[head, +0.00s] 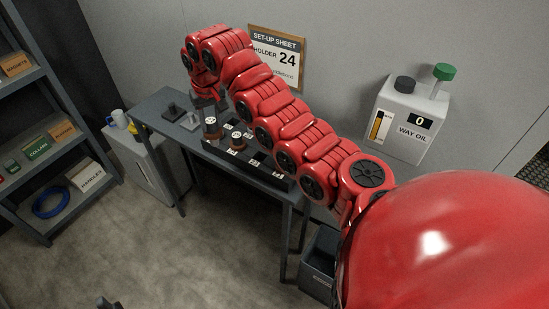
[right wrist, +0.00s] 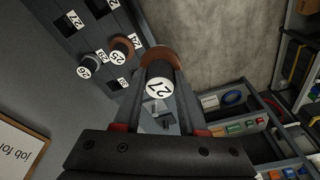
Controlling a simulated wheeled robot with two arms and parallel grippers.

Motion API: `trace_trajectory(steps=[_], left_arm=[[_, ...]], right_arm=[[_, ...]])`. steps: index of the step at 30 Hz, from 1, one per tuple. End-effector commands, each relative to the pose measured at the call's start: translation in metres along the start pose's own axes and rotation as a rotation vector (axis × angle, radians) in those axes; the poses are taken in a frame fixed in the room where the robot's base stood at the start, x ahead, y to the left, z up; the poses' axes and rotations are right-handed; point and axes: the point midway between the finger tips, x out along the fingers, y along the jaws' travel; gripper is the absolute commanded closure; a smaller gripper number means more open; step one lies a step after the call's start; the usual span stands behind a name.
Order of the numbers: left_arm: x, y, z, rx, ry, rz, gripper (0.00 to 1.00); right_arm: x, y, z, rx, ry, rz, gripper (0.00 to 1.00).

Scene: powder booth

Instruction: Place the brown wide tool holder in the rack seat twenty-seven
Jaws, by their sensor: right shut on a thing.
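My right gripper (head: 208,103) is shut on a tool holder with a wide brown ring (right wrist: 160,58). The round white tag on it appears to read 27. In the head view the held holder (head: 213,130) hangs below the gripper, at the left part of the dark rack (head: 275,179); I cannot tell whether it touches the rack. In the right wrist view the rack (right wrist: 133,27) runs along the upper left, apart from the held holder in the picture. A seat label reading 27 (right wrist: 70,23) shows there beside a dark opening. A dark piece at the head view's bottom edge may be my left gripper (head: 108,302).
Another brown holder (right wrist: 122,45) and a grey holder (right wrist: 90,62) stand in the rack. The rack is on a grey table (head: 160,101). A set-up sheet (head: 277,58) on the wall reads holder 24.

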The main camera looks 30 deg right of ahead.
Motion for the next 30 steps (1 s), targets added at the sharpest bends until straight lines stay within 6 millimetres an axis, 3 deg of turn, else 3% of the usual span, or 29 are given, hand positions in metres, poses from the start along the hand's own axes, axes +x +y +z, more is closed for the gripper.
trace_trajectory(steps=[11,23,30], left_arm=[[-0.002,0.0,0.0,0.0,0.001,0.0,0.5],[0.018,-0.001,-0.003,0.0,0.0,0.0,0.5],[0.027,-0.001,-0.005,0.0,0.001,0.0,0.5]], right_arm=[[0.012,0.068,-0.014,0.11,0.008,0.003,1.0],[0.012,0.183,-0.005,0.274,0.003,0.056,1.0],[0.02,0.206,0.003,0.303,-0.002,0.072,1.0]])
